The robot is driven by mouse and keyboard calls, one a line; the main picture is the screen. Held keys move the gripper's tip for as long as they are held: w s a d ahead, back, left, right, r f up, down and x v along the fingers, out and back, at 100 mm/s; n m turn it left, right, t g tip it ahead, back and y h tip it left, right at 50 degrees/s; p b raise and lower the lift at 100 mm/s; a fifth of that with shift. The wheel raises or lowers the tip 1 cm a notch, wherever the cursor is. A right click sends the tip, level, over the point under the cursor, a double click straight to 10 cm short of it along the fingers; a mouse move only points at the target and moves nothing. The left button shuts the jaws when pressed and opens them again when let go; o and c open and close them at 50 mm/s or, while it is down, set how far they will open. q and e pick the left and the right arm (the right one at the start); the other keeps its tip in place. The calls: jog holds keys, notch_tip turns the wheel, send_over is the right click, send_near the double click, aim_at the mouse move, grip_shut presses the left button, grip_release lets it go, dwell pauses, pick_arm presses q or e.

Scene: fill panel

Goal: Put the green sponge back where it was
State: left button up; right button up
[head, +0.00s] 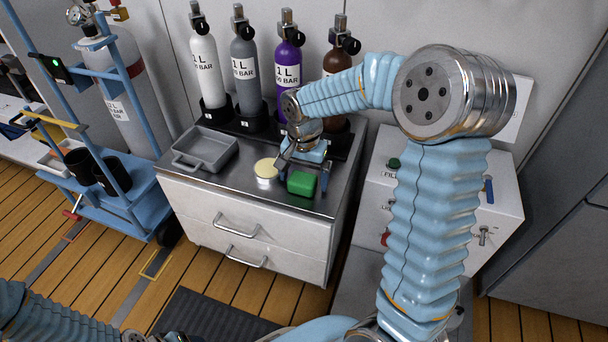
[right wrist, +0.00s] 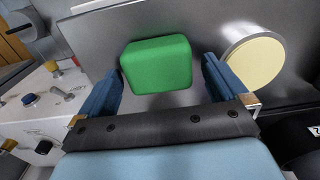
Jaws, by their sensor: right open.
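The green sponge (head: 301,183) is a block lying on the metal top of the white drawer cabinet (head: 262,196), near its front right edge. It also shows in the right wrist view (right wrist: 157,65). My right gripper (head: 302,164) is open just behind the sponge. In the right wrist view its blue fingers (right wrist: 161,72) stand apart with the sponge ahead of and between them. I cannot tell whether either finger touches it. Of my left arm only a sleeve shows at the bottom left; its gripper is not visible.
A round tin with a pale yellow top (head: 266,168) stands left of the sponge. A grey tray (head: 205,150) lies at the cabinet's left. Several gas bottles (head: 246,75) stand behind. A white panel box (head: 446,190) with knobs is at the right, a blue trolley (head: 125,200) at the left.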

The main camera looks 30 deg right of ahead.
aim_at(304, 175)
jog(key=shift+r, duration=0.3)
notch_tip(304, 175, up, 12)
jog(key=p, duration=0.2)
jog(key=shift+f+p, duration=0.15)
jog(key=shift+p, duration=0.15)
